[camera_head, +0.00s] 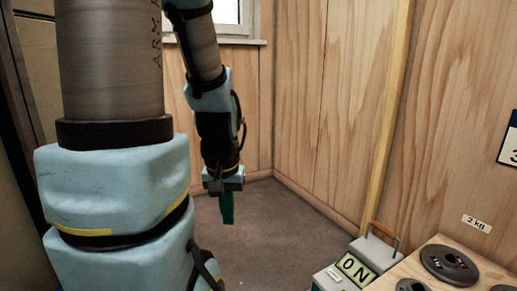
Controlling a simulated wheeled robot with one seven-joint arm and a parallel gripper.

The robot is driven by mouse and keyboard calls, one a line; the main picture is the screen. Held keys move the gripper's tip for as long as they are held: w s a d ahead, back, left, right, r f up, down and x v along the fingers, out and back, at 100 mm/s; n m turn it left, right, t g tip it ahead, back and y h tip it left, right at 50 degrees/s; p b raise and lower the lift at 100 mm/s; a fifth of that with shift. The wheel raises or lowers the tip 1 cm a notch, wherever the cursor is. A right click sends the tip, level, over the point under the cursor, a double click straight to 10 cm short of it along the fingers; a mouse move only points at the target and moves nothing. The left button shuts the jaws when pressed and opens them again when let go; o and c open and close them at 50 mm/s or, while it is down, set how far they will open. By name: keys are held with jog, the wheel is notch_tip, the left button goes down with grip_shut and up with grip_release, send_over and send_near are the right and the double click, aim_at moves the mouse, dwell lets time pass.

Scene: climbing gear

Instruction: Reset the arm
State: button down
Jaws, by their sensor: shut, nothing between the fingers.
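My gripper (227,209) hangs at the end of my arm, near the middle of the head view, pointing down over the bare grey floor. Its teal fingers are together and nothing shows between them. It touches nothing that I can see. The large blue and grey links of my own arm fill the left side of the view.
At the lower right, a wooden bench (408,268) bears dark round weights (449,264) beside a "2 KG" label (476,223). A grey box with an "ON" sign (356,269) stands to its left. Wooden walls (330,110) close the corner. The floor (280,225) below my gripper is clear.

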notch_tip(320, 180, up, 38)
jog(key=p, duration=3.6)
jog(key=shift+w+f+p, duration=0.15)
jog(key=shift+w+p, duration=0.1)
jog(key=shift+p, duration=0.1)
